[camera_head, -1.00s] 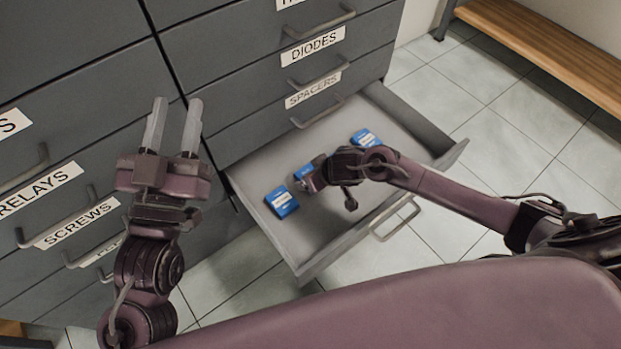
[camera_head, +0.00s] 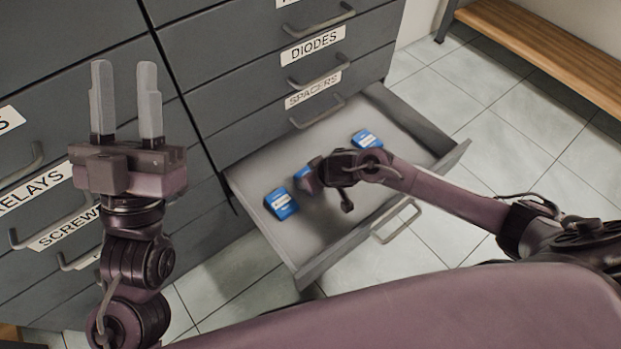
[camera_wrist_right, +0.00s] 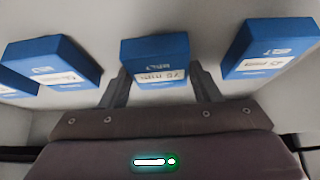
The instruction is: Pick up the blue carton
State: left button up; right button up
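Several blue cartons lie in the open grey drawer (camera_head: 345,222). One carton (camera_head: 281,204) is at the near left and one (camera_head: 366,140) at the back right, both in the clear. A middle carton (camera_head: 303,175) is partly hidden by my right gripper (camera_head: 312,177). In the right wrist view this middle carton (camera_wrist_right: 155,60) sits ahead of the gripper, its sides between or just beyond the two spread fingers (camera_wrist_right: 160,82). I cannot tell whether they touch it. My left gripper (camera_head: 126,95) is open and empty, raised before the cabinet, fingers pointing up.
The cabinet's closed drawers, such as DIODES (camera_head: 312,46) and SPACERS (camera_head: 313,90), rise behind the open one. The open drawer's walls and its handle (camera_head: 397,220) stand around the cartons. A wooden bench (camera_head: 545,45) is at the back right. Tiled floor is clear right of the drawer.

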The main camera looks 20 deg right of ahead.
jog(key=c, duration=0.5)
jog(key=shift+o, duration=0.2)
jog(key=shift+r, duration=0.1)
